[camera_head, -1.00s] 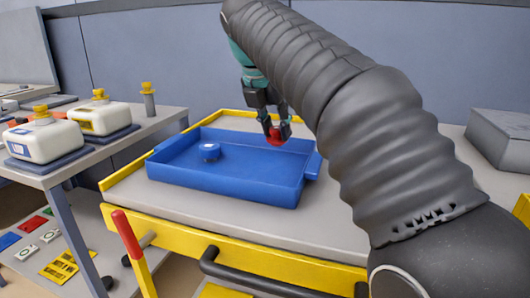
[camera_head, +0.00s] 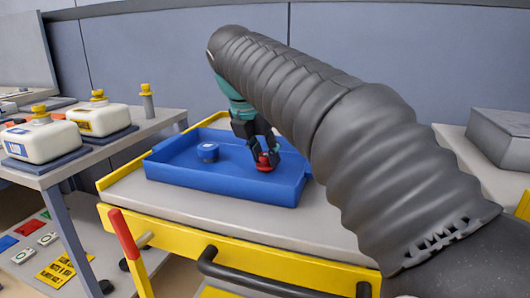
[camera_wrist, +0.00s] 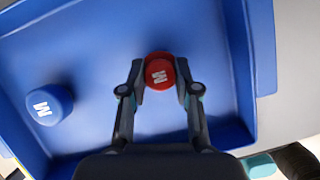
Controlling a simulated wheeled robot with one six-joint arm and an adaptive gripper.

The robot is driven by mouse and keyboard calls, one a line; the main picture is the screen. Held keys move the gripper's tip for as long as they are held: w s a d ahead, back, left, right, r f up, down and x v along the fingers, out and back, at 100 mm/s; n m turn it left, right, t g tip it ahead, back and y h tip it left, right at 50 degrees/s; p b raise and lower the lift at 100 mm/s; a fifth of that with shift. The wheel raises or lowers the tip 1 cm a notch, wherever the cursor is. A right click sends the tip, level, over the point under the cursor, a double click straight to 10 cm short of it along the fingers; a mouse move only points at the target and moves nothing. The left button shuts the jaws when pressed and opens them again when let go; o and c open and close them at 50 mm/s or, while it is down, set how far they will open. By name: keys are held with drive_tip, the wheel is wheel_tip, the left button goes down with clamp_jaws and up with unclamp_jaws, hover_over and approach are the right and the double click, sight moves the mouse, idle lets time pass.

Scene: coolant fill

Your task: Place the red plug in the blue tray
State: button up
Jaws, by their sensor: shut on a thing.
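The red plug (camera_head: 265,162) is between the fingers of my gripper (camera_head: 262,153), inside the outline of the blue tray (camera_head: 225,186). In the wrist view the red plug (camera_wrist: 159,72) shows a white mark on top, and the fingertips of my gripper (camera_wrist: 160,92) press on its two sides. The blue tray (camera_wrist: 95,30) fills most of that view. I cannot tell whether the plug touches the tray floor. The tray rests on a grey cart top with yellow edges.
A blue cap (camera_head: 208,152) with a white mark stands in the tray, left of the plug; it also shows in the wrist view (camera_wrist: 49,104). White jugs (camera_head: 38,140) with yellow caps stand on the left table. A grey box (camera_head: 500,136) is at the right. The tray's front left floor is free.

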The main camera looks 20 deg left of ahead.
drive_tip(key=o, duration=0.8)
drive_tip(key=p+v, duration=0.1)
drive_tip(key=v, duration=1.1)
drive_tip(key=shift+r+p, duration=0.15)
drive_tip(key=shift+p, duration=0.15)
